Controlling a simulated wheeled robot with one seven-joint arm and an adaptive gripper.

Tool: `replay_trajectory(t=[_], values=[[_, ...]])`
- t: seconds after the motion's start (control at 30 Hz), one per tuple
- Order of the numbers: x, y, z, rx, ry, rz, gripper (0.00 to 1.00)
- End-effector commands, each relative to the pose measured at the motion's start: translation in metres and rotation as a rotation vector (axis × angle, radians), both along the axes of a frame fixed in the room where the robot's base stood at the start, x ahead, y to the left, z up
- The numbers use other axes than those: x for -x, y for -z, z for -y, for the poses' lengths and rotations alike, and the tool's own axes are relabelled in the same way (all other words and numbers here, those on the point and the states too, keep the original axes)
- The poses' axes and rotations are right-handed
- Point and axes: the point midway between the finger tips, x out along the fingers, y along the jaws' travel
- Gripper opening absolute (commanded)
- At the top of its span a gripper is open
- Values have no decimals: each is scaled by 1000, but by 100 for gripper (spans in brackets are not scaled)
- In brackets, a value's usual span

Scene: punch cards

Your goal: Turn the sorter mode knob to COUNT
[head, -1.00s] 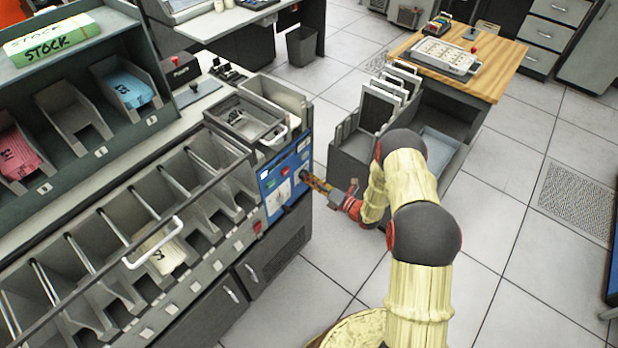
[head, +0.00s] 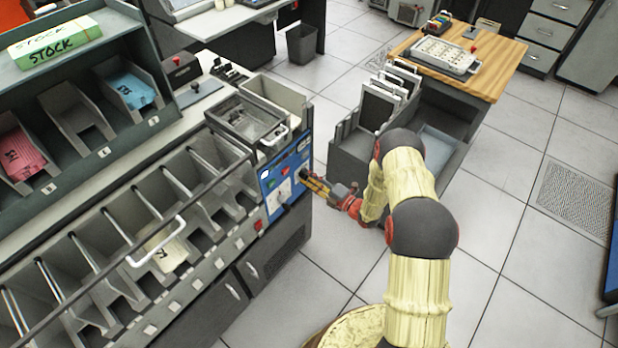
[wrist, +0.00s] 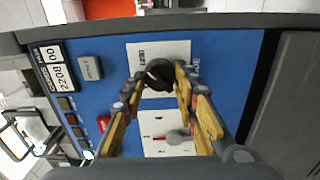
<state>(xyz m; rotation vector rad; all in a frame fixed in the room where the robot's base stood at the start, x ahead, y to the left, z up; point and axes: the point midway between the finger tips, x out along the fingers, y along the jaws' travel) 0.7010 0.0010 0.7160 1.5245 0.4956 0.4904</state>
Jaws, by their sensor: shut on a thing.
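The black mode knob (wrist: 160,74) sits on a white label plate (wrist: 143,53) on the sorter's blue panel (wrist: 232,60). In the wrist view my gripper (wrist: 159,78) has its yellow fingers on either side of the knob, shut on it. The lettering on the plate is too small and partly covered, so I cannot read which mode the knob points to. In the head view my gripper (head: 308,180) reaches the right part of the blue panel (head: 268,183) from the right, and the fingers largely hide the knob.
Beside the knob are a number counter (wrist: 58,70), a grey button (wrist: 90,68), a red button (wrist: 103,123) and a second white plate (wrist: 155,148) with a grey pointer. A grey rack (head: 350,150) stands close behind my forearm.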

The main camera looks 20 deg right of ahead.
Motion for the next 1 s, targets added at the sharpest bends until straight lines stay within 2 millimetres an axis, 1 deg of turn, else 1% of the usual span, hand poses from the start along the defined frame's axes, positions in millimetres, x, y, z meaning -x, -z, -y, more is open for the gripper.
replay_trajectory(t=[0.37, 0.4, 0.73, 1.0], values=[[-1, 1, 1, -3, 3, -4, 5], [-1, 1, 1, -3, 3, -3, 30], [0, 0, 1, -3, 1, -3, 49], [0, 0, 1, -3, 1, -2, 49]])
